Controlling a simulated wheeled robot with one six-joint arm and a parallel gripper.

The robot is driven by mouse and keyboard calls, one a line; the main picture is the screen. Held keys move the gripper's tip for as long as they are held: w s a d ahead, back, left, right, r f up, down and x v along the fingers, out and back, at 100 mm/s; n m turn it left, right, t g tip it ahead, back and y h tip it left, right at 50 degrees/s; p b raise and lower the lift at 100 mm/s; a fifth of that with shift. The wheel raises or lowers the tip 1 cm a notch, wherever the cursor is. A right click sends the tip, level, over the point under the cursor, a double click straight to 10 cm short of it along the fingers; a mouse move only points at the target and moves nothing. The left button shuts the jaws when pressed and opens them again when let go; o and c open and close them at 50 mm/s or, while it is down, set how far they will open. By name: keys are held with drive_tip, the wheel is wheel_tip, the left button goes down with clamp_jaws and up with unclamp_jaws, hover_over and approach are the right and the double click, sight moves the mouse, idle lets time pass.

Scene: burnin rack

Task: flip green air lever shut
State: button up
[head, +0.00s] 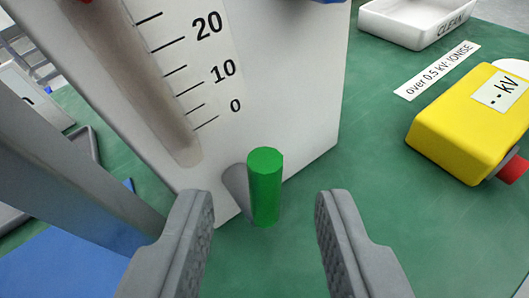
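The green air lever (265,187) is a short green cylinder standing about upright in the head view, close in front of the lower part of a white flow gauge panel (290,90). A grey stub or shadow shows just left of it. My gripper (265,215) is open and empty. Its two grey fingers stand apart, one to the left and one to the right of the lever, with gaps on both sides. I cannot tell whether the fingertips are level with the lever in depth.
The panel bears a scale marked 0, 10 and 20 beside a grey tube. A yellow kV meter (460,125) with a red end lies at right. A label (437,70) and a white CLEAN tray (385,22) are behind it. A grey post (70,165) and blue mat (60,265) are left.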

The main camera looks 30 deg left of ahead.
drive_tip(key=shift+x, duration=1.05)
drive_tip(key=shift+c, duration=0.2)
clamp_jaws()
drive_tip(key=shift+w+d+m+g, duration=0.15)
drive_tip(key=shift+d+m+g, duration=0.1)
drive_tip(key=shift+m+g, duration=0.2)
drive_tip(key=shift+d+f+m+g, duration=0.1)
drive_tip(key=shift+f+m+g, duration=0.15)
drive_tip(key=shift+g, duration=0.1)
drive_tip(key=shift+w+y, duration=0.1)
drive_tip(key=shift+y, duration=0.2)
drive_tip(key=shift+d+r+g, duration=0.1)
drive_tip(key=shift+g, duration=0.2)
